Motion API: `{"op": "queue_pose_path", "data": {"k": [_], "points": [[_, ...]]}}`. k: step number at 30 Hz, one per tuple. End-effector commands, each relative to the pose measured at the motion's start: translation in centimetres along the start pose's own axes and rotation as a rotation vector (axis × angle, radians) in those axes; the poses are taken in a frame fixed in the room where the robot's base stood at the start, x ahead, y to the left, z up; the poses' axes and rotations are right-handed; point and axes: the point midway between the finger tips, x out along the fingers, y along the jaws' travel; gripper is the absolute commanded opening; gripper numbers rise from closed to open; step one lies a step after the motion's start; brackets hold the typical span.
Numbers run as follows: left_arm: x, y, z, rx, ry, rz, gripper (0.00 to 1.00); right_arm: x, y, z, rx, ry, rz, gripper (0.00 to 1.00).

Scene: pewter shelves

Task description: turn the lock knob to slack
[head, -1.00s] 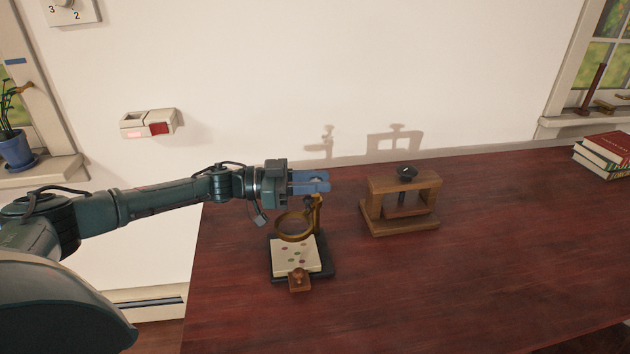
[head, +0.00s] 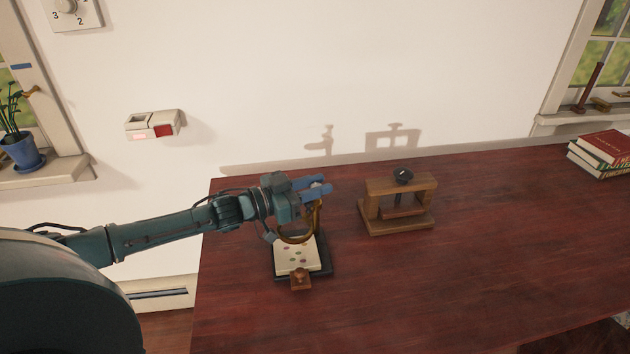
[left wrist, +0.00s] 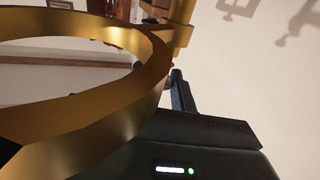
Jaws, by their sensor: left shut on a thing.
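A brass ring (head: 297,238) on a post stands over a dark base (head: 325,262) at the table's left end. The ring also fills the left of the left wrist view (left wrist: 150,85). My left gripper (head: 319,188) is at the top of the post, its blue fingers shut on the lock knob (head: 318,183). The knob is mostly hidden between the fingers, so its marking cannot be read. A cream card (head: 294,256) with coloured dots lies on the base below the ring. My right gripper is not in view.
A wooden press (head: 398,205) with a dark screw knob stands close to the right. A small wooden block (head: 301,279) sits at the base's front edge. Books (head: 600,155) lie at the far right. The table's middle and front are clear.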

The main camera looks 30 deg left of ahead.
Motion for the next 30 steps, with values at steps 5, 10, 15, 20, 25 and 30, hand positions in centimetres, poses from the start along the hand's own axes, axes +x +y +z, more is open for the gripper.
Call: {"op": "queue_pose_path", "data": {"k": [5, 10, 15, 20, 25, 30], "points": [[0.0, 0.0, -0.1, 0.001, 0.003, -0.001, 0.02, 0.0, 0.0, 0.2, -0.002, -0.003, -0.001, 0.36], [0.0, 0.0, -0.1, 0.001, 0.003, 0.0, 0.3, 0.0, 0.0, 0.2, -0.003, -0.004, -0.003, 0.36], [0.0, 0.0, -0.1, 0.001, 0.002, 0.0, 0.44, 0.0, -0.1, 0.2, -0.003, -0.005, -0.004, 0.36], [0.0, 0.0, 0.0, 0.001, 0.001, 0.0, 0.45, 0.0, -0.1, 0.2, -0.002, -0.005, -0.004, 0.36], [-0.4, -0.1, 0.0, 0.001, -0.001, -0.001, 0.45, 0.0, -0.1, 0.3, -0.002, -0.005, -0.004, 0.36], [-2.6, -0.1, 0.2, -0.001, -0.005, -0.001, 0.45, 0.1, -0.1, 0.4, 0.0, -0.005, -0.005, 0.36]]}}
